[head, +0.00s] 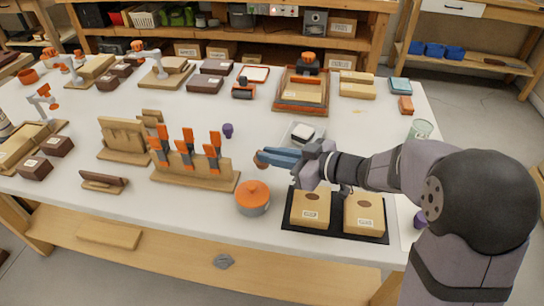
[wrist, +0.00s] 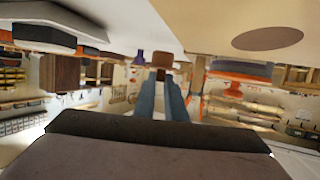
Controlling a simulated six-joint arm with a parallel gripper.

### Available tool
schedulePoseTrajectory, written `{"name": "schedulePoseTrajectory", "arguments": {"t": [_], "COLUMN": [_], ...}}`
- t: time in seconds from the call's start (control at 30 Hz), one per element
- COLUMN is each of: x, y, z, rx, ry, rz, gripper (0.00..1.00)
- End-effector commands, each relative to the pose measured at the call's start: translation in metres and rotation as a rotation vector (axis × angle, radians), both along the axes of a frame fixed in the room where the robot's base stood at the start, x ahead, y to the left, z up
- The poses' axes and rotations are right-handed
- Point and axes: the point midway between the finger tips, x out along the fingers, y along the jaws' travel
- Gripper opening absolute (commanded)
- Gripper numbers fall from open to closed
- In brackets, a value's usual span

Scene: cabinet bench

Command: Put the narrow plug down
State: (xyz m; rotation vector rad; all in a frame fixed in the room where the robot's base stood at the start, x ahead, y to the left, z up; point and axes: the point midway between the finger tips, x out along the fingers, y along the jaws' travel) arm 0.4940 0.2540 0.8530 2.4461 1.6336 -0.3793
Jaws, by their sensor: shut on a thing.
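My gripper (head: 277,157) points left over the middle of the white table.
A grey pot with an orange lid (head: 253,196) stands in front of the gripper. Two labelled boxes (head: 311,209) lie on a black mat (head: 337,232). A wooden rack (head: 195,177) with orange-handled tools is to the left.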

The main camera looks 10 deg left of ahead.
Motion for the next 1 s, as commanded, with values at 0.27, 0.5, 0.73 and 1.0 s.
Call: {"name": "schedulePoseTrajectory", "arguments": {"t": [0.27,0.5,0.73,1.0], "x": [-0.001,-0.002,-0.002,-0.002], "y": [-0.001,-0.001,-0.001,-0.001], "z": [-0.006,-0.008,-0.004,0.011], "rx": [-0.004,-0.005,-0.006,-0.003], "ry": [0.01,0.014,0.017,0.015], "rz": [-0.002,-0.002,-0.002,-0.003], "gripper": [0.29,0.29,0.29,0.29]}}
